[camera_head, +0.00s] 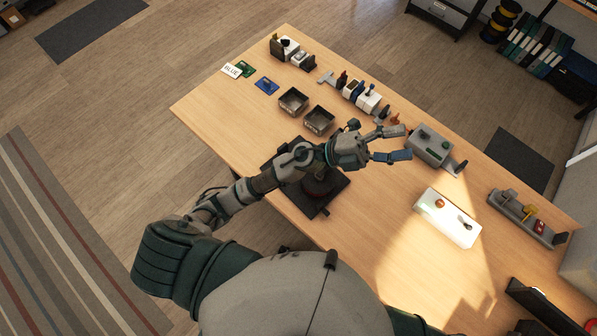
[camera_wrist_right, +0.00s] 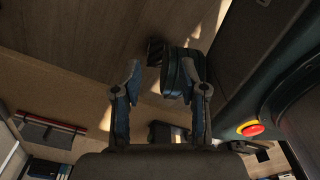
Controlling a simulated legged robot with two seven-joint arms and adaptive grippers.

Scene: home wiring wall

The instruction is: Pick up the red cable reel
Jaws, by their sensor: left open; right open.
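Two dark square trays (camera_head: 319,120) stand behind the base. A grey box (camera_head: 430,147) is close to my left fingertips. A white panel with a red button (camera_head: 447,217) and a grey tool holder (camera_head: 520,217) stand at the right. Blue and green cards (camera_head: 267,86) lie at far left.

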